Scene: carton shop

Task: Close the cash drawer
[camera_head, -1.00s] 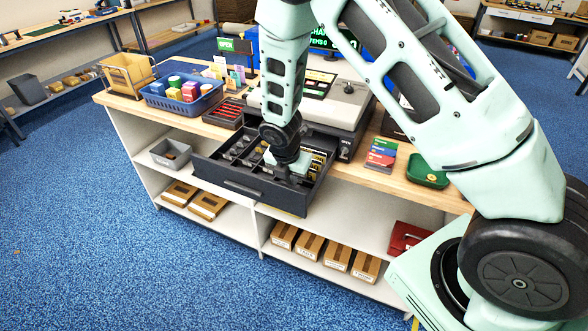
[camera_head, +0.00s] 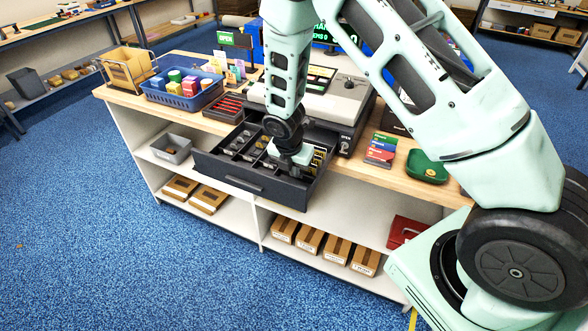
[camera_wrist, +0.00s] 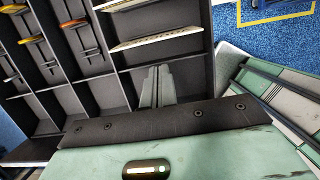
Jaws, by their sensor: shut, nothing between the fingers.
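The black cash drawer (camera_head: 245,184) stands pulled out from under the grey cash register (camera_head: 335,95) on the counter. Its divided compartments show, with several items in them. My gripper (camera_head: 287,170) points down into the right part of the open drawer, behind its front panel. In the wrist view, the closed fingers (camera_wrist: 157,86) sit low among the drawer's dividers (camera_wrist: 95,40), with nothing between them. I cannot tell whether they touch the drawer. My arm hides part of the register and drawer.
Coloured cards (camera_head: 381,150) and a green tray (camera_head: 427,167) lie to the right. Blue floor in front is free.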

